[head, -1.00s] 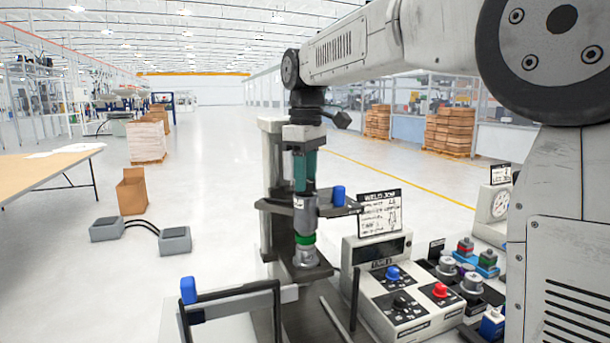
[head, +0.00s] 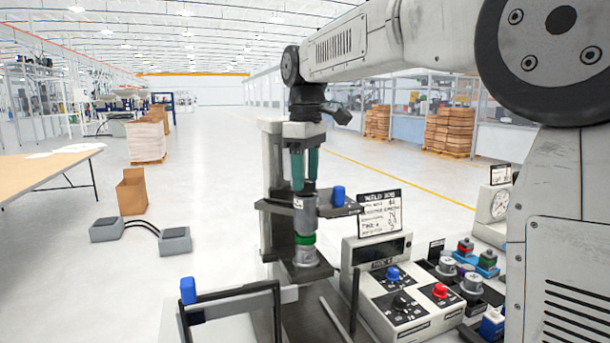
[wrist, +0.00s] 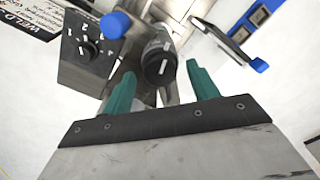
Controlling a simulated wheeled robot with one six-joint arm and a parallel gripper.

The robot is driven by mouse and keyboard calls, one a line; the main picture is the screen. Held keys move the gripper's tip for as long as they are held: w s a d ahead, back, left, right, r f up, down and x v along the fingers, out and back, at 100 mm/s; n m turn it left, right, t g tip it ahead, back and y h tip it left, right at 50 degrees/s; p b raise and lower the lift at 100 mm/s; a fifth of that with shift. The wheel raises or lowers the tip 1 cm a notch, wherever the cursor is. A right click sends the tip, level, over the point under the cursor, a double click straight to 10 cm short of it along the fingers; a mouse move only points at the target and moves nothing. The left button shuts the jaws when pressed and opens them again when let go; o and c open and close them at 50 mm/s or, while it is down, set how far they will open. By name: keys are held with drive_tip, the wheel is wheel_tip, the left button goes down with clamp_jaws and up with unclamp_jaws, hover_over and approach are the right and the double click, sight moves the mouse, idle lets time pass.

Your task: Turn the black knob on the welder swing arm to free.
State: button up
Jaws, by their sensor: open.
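My gripper (head: 305,184) points straight down over the grey welding head (head: 304,207) of the welder, with its two teal fingers apart. In the wrist view a round black knob (wrist: 158,68) with a white pointer line shows between and beyond the open fingertips. The line runs nearly up and down in the picture. The fingers appear on either side of the knob; I cannot tell whether they touch it. In the head view the knob is mostly hidden at the fingertips. I cannot read any label beside it.
A blue-tipped post (head: 338,196) stands close right of the welding head.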

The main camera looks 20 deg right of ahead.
sight(306, 181)
wheel_tip(306, 181, up, 7)
drive_tip(key=shift+r, duration=0.1)
idle(0.4)
